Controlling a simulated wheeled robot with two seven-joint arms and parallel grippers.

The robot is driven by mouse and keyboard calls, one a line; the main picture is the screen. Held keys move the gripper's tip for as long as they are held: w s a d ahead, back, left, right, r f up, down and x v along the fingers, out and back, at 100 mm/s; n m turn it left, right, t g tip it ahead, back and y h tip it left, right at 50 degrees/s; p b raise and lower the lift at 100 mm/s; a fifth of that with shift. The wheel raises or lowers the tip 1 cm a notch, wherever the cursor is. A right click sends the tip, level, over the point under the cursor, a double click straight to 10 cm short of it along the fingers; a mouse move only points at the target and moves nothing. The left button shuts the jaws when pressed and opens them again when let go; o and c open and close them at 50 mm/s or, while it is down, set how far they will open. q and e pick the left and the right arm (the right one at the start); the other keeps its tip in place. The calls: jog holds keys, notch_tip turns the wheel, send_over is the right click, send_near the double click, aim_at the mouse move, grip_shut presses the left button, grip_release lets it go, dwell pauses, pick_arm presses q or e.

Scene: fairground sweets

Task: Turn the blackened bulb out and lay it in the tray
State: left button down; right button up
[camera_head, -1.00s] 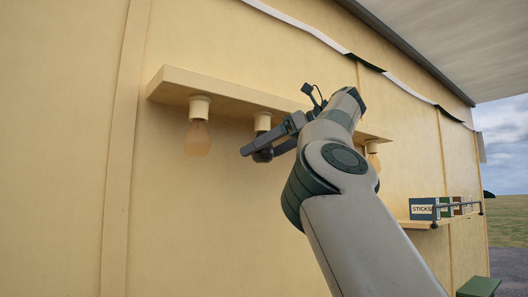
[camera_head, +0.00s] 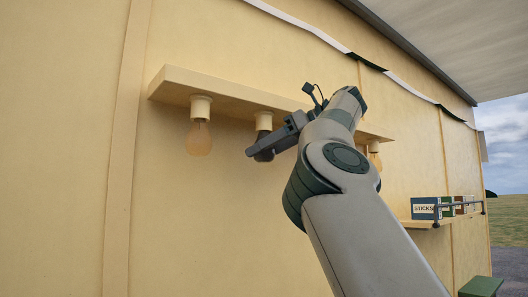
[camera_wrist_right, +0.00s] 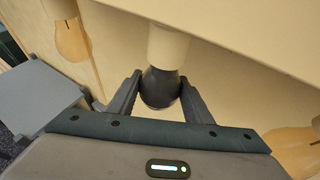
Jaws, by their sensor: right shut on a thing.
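The blackened bulb (camera_wrist_right: 160,88) hangs below its cream socket (camera_wrist_right: 167,47) in the right wrist view, its neck at the socket's lower end. My right gripper (camera_wrist_right: 158,92) is shut on the bulb, one finger on each side. In the head view the right gripper (camera_head: 262,152) is at the middle socket (camera_head: 263,121), and a dark part of the bulb shows beside the fingers. The tray cannot be made out in these frames. My left gripper is not in view.
A pale bulb (camera_head: 198,138) hangs to the left and another (camera_head: 376,160) to the right, under a cream ledge (camera_head: 225,92) on the wall. Boxes marked STICKS (camera_head: 425,208) stand on a railed shelf (camera_head: 428,223) at right. A green box top (camera_head: 481,286) shows lower right.

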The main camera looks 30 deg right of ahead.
jog(key=shift+f+m+t+h+b, duration=0.1)
jog(key=shift+m+t+h+b, duration=0.6)
jog(key=shift+m+h+b, duration=0.75)
jog(key=shift+m+t+h+b, duration=0.3)
jog(key=shift+m+h+b, duration=0.6)
jog(key=shift+m+h, duration=0.4)
jog(key=shift+a+m+h, duration=0.1)
jog(key=shift+m+h, duration=0.45)
jog(key=shift+h, duration=0.4)
jog(key=shift+m+h, duration=0.7)
jog(key=shift+h, duration=0.2)
jog(key=shift+w+m+h, duration=0.1)
jog(key=shift+m+h, duration=0.6)
jog(key=shift+m+g+h+p, duration=0.4)
jog(key=shift+m+g+h, duration=0.1)
jog(key=shift+m+h, duration=0.15)
